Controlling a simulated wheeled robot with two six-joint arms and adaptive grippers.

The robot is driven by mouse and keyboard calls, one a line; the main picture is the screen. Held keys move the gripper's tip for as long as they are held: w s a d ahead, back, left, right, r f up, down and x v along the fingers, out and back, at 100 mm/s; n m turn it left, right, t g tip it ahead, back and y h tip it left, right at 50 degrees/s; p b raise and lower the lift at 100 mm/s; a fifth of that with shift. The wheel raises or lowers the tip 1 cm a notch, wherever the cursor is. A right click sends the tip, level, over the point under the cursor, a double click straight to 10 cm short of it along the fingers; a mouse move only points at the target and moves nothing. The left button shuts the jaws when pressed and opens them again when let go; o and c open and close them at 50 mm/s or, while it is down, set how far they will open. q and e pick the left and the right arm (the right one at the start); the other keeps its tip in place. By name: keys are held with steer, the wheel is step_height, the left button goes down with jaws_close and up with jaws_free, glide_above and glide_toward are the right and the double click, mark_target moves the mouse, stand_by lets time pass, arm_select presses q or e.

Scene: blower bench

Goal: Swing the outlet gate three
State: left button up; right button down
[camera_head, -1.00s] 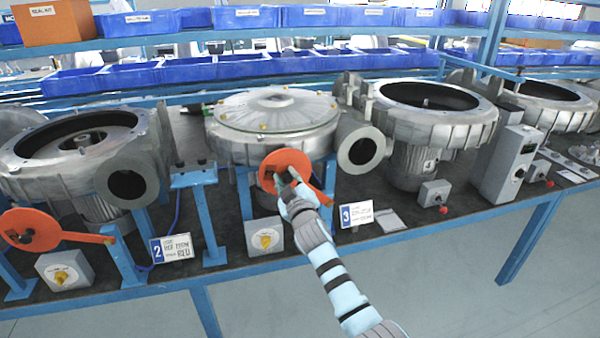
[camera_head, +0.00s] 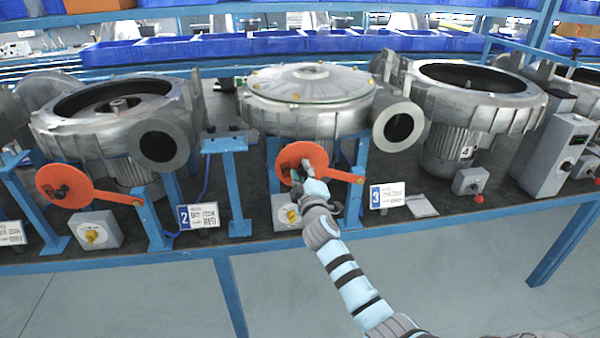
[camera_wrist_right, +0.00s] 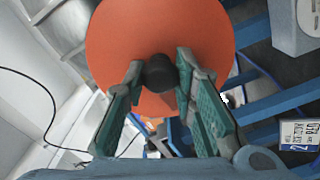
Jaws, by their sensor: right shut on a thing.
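The orange outlet gate three (camera_head: 318,152) is a round plate with an arm running right to a blue post, beside the "3" placard (camera_head: 387,195). Its arm slopes slightly down to the right. The plate hangs left of and below the open round outlet (camera_head: 398,127) of the lidded blower (camera_head: 307,98), clear of its mouth. My right gripper (camera_head: 298,178) is shut on the gate's black knob. In the right wrist view the knob (camera_wrist_right: 160,73) sits between the fingertips (camera_wrist_right: 158,78), in front of the orange plate (camera_wrist_right: 205,35). My left gripper is out of view.
Another orange gate (camera_head: 65,187) stands at left by the "2" placard (camera_head: 198,216). A grey switch box (camera_head: 285,210) with a yellow knob is just below my right gripper. Blue posts (camera_head: 228,185) stand along the bench's front. Open floor lies in front.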

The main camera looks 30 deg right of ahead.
steer(key=shift+f, duration=0.3)
steer(key=c, duration=1.3)
jaws_free()
steer(key=shift+r, duration=0.1)
steer(key=v, duration=1.2)
